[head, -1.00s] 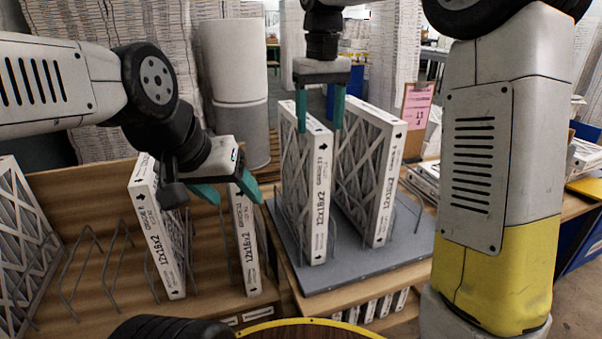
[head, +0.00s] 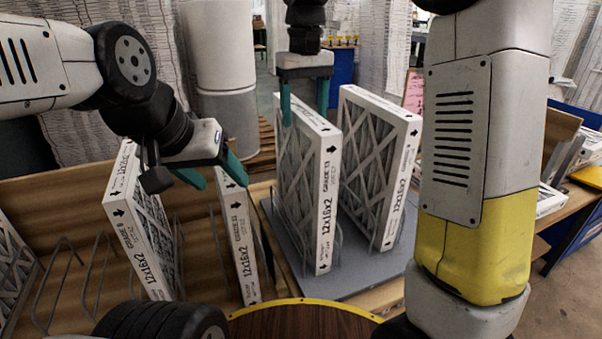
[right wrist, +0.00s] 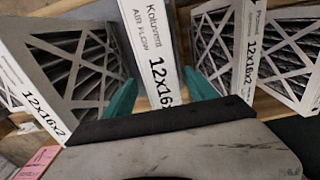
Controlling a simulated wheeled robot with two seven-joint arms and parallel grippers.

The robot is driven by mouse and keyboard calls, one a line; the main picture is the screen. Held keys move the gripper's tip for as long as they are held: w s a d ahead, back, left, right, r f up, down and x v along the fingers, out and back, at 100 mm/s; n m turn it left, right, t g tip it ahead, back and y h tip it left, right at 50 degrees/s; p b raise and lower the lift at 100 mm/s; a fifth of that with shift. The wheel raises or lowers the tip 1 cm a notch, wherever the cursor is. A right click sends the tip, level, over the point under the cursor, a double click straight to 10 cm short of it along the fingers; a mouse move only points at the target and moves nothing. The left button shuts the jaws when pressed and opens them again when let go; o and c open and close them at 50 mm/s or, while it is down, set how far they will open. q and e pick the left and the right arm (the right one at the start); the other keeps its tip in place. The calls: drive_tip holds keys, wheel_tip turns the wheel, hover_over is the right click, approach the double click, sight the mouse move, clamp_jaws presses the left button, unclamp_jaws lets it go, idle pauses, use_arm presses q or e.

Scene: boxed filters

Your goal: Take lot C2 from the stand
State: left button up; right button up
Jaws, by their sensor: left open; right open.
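No lot tag reading C2 is legible to me. Two white-edged pleated filters stand upright on a grey board: a left one (head: 327,200) and a right one (head: 401,188), both printed 12x16x2. My left gripper (head: 212,176) is open and empty, over the wooden rack at the tops of two more filters, a wide one (head: 135,232) and a narrow-looking one (head: 241,245).
Another filter (head: 14,265) stands at the far left, with empty wire dividers (head: 68,285) beside it. The grey board (head: 357,284) has bare room in front. A pink sheet (head: 413,88) is behind. My right arm blocks the right side.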

drive_tip(key=f, duration=0.5)
drive_tip(key=shift+w+a+f, duration=0.1)
drive_tip(key=shift+w+a, duration=0.2)
drive_tip(key=shift+w, duration=0.1)
drive_tip(key=shift+c, duration=0.5)
clamp_jaws()
